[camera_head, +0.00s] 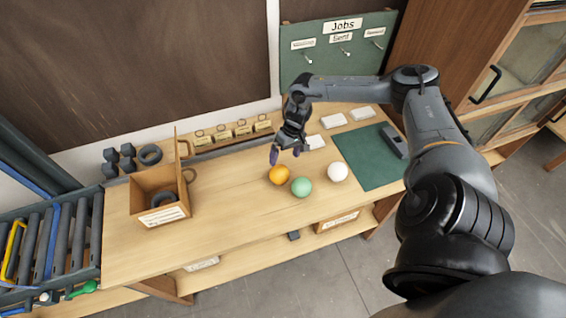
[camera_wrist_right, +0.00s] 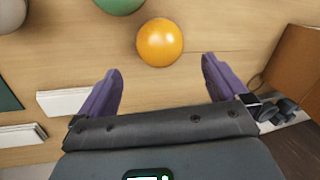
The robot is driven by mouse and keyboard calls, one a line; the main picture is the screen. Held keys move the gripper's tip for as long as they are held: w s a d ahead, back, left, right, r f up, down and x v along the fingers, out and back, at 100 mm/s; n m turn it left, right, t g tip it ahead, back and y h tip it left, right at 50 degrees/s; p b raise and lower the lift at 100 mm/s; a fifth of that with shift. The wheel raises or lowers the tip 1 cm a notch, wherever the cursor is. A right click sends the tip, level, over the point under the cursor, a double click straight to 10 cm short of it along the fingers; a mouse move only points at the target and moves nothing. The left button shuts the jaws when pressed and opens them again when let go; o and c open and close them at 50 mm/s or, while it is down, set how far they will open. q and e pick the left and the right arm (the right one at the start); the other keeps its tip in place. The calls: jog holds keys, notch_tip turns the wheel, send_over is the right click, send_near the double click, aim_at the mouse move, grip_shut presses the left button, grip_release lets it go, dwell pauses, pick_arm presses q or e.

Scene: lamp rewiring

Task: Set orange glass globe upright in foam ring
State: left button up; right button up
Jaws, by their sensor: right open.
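The orange glass globe (camera_head: 279,175) rests on the wooden bench beside a green globe (camera_head: 302,187). In the right wrist view the orange globe (camera_wrist_right: 160,42) lies just beyond and between the fingertips, not touching them. My right gripper (camera_head: 288,153) is open and empty above and slightly behind the globe; its purple fingers also show in the wrist view (camera_wrist_right: 161,66). One dark grey ring (camera_head: 150,154) is at the back left of the bench. Grey ring-like padding (camera_head: 160,200) lies inside the open cardboard box. I cannot tell which is the foam ring. My left gripper is out of view.
The cardboard box (camera_head: 142,207) stands on the left, its flap raised. A white globe (camera_head: 338,172) is right of the green one. A green mat (camera_head: 364,160) lies farther right. Small tagged blocks (camera_head: 222,132) line the back edge. Bench between box and globes is clear.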

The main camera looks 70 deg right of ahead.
jog(key=shift+s+d+r, duration=0.1)
jog(key=shift+r, duration=0.6)
